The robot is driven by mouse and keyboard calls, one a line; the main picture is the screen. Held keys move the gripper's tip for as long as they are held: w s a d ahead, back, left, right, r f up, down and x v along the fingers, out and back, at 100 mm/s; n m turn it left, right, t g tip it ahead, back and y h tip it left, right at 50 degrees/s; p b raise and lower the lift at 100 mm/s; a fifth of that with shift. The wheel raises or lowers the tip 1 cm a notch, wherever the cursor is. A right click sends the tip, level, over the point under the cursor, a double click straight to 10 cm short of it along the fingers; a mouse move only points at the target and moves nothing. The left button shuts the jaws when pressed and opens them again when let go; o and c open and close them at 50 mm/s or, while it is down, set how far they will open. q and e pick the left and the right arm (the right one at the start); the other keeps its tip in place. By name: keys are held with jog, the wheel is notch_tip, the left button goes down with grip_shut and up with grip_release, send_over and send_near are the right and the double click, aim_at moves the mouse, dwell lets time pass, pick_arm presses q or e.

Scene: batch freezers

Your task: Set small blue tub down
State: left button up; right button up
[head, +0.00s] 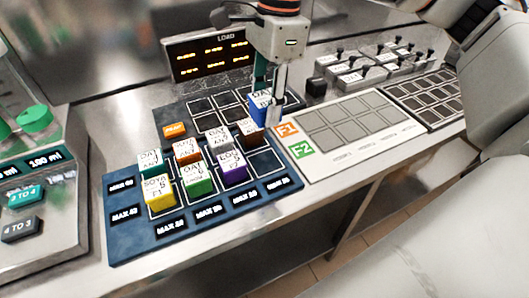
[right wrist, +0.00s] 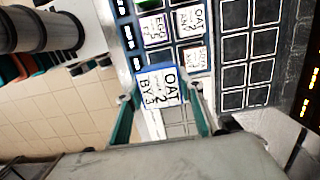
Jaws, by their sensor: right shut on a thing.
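My right gripper (head: 267,98) is shut on the small blue tub (head: 259,102), with one finger on each side of it. The tub has a white label with black print, which reads "OAT 2 BY 3" in the right wrist view (right wrist: 160,88). In the head view the tub is over the back right part of the dark blue board (head: 137,238), just behind the brown tub (head: 250,133). I cannot tell whether it touches the board. My left gripper is not in view.
The board also bears a yellow tub (head: 158,196), a green tub (head: 197,180), a purple tub (head: 232,169) and several others. Its back cells (head: 203,107) look empty. A white panel (head: 308,170) with an empty grey grid lies to the right. A lit "LOAD" display (head: 210,57) stands behind.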

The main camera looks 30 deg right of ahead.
jog(key=b, duration=0.1)
send_over(263, 163)
jog(key=f, duration=0.9)
jog(key=shift+d+f, duration=0.1)
jog(key=shift+d, duration=0.2)
notch_tip(263, 163, down, 4)
jog(key=shift+f+b, duration=0.2)
jog(key=shift+b, duration=0.2)
jog(key=o, duration=0.8)
jog(key=shift+f, duration=0.15)
jog(key=shift+o, duration=0.3)
